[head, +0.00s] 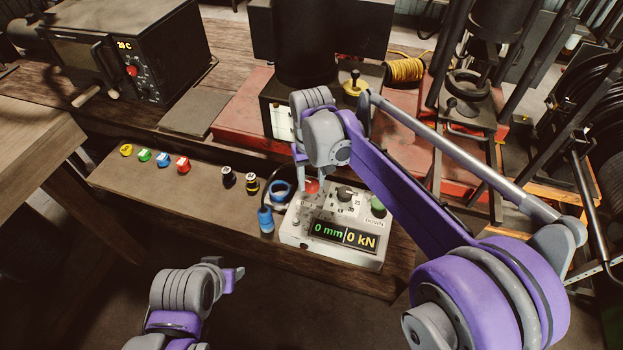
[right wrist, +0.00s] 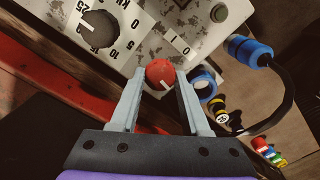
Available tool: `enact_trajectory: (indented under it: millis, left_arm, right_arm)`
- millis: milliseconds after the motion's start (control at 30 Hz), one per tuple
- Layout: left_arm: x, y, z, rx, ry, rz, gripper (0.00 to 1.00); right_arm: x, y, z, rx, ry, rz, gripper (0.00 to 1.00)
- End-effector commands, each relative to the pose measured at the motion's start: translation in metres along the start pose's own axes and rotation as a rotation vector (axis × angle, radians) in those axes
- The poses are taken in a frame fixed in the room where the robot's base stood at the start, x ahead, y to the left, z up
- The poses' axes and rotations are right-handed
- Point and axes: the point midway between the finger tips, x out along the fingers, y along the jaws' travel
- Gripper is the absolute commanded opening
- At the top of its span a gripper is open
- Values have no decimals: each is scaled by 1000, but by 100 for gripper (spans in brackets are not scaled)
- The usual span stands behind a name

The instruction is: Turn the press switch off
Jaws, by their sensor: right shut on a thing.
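The press control box (head: 335,228) stands at the front right of the low bench, with a lit display reading 0 mm and 0 kN. Its red switch knob (head: 312,187) is at the upper left of the panel. In the right wrist view the red knob (right wrist: 160,72) sits between the fingertips of my right gripper (right wrist: 160,80), which is shut on it. The knob shows a white line, and I and O marks are printed beside it. My right gripper also shows in the head view (head: 309,180). My left gripper (head: 236,277) hangs low in front of the bench, away from the box.
A dark dial (head: 345,194) and a green button (head: 378,206) sit right of the red knob. A blue connector (head: 265,219) on a cable lies left of the box. Several coloured fittings (head: 163,159) line the bench. The press (head: 303,45) stands behind.

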Motion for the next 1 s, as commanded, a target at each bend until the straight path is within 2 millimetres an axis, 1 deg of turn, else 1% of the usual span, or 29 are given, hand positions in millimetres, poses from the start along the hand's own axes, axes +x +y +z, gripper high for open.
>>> enact_trajectory:
  millis: [600, 800, 1000]
  left_arm:
    - [5, 0, 5, 0, -5, 0, 50]
    - [6, 0, 6, 0, -5, 0, 50]
    - [6, 0, 7, 0, -6, 0, 50]
  right_arm:
    - [0, 0, 0, -582, 0, 0, 0]
    - [0, 0, 0, -744, 0, 0, 0]
    - [0, 0, 0, -865, 0, 0, 0]
